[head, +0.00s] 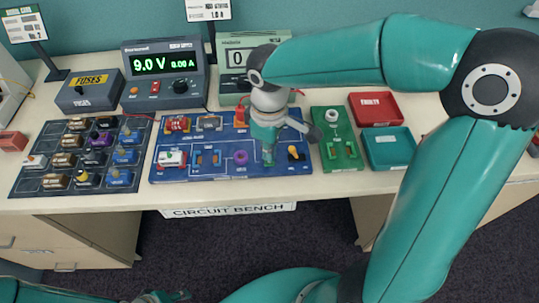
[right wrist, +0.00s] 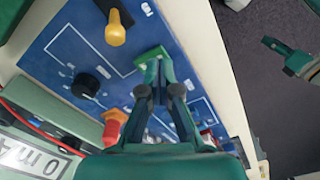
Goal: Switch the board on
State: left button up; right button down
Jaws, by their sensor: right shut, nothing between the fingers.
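The blue circuit board (head: 205,172) lies on the bench and carries several parts. A yellow lever on a dark base (head: 296,152) is at its right end; it also shows in the right wrist view (right wrist: 115,30), top left. My right gripper (head: 268,160) points down over the board, left of the lever and right of a purple round part (head: 241,157). In the right wrist view its fingertips (right wrist: 154,68) are together and empty, apart from the lever. Whether they touch the board is unclear. My left gripper (head: 155,297) is low at the bottom edge, mostly cut off.
The power supply (head: 163,67) reads 9.0 V and 0.00 A. A meter (head: 236,68) is partly behind my right arm. A parts mat (head: 28,180) lies left. A green board (head: 325,122) and red (head: 377,109) and teal trays (head: 388,148) lie right.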

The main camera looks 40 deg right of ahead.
jog(key=shift+f+b, duration=0.95)
jog(key=shift+f, duration=0.25)
dwell(0.8)
jog(key=shift+r, duration=0.15)
jog(key=shift+r+p, duration=3)
jog(key=shift+r, duration=0.45)
